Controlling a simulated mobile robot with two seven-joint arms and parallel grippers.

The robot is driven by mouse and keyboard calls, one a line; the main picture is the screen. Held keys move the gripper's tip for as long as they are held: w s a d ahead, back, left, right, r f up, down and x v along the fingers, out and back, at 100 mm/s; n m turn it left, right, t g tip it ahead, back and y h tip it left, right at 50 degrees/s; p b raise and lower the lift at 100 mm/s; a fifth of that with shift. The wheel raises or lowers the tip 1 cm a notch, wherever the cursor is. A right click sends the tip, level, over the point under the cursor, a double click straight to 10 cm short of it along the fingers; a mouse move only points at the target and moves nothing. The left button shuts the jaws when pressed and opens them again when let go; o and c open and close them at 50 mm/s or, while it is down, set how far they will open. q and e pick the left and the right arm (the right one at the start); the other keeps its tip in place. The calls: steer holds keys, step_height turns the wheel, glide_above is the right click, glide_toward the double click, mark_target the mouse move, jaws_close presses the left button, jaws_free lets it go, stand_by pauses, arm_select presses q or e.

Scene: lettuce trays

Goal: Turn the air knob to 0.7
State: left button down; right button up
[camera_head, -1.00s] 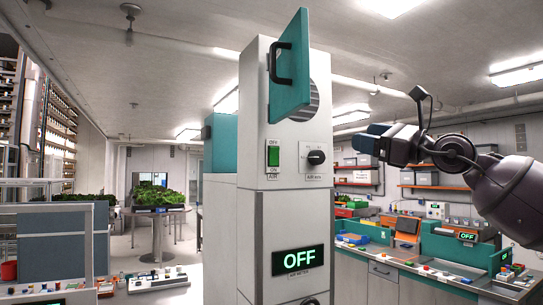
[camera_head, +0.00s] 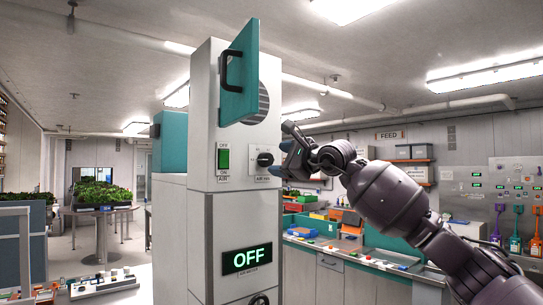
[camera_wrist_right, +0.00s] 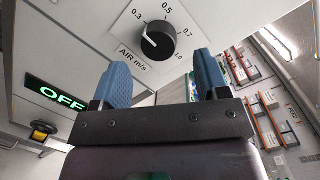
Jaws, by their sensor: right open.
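The air knob (camera_head: 265,159) is a black round knob on the front of the white machine column (camera_head: 208,120). In the right wrist view the knob (camera_wrist_right: 158,40) sits on a white "AIR m/s" dial plate marked 0.3, 0.5, 0.7 and a partly unclear last number. Its white mark appears to point to the 0.3 side. My right gripper (camera_head: 287,150) is just right of the knob. In the right wrist view its blue fingers (camera_wrist_right: 162,75) are open and empty, one to each lower side of the knob, apart from it. My left gripper is not in view.
A green OFF/ON switch (camera_head: 224,159) is left of the knob. A teal door (camera_head: 239,75) stands open above it. A display (camera_head: 246,258) below reads OFF. A bench (camera_head: 350,250) with trays is at right, a plant table (camera_head: 103,208) at left.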

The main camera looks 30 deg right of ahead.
mark_target(269, 160)
steer(key=shift+w+a+p, duration=0.25)
steer(key=shift+w, duration=0.75)
steer(key=shift+w+a+p, duration=0.2)
steer(key=shift+w, duration=0.75)
steer(key=c, duration=0.9)
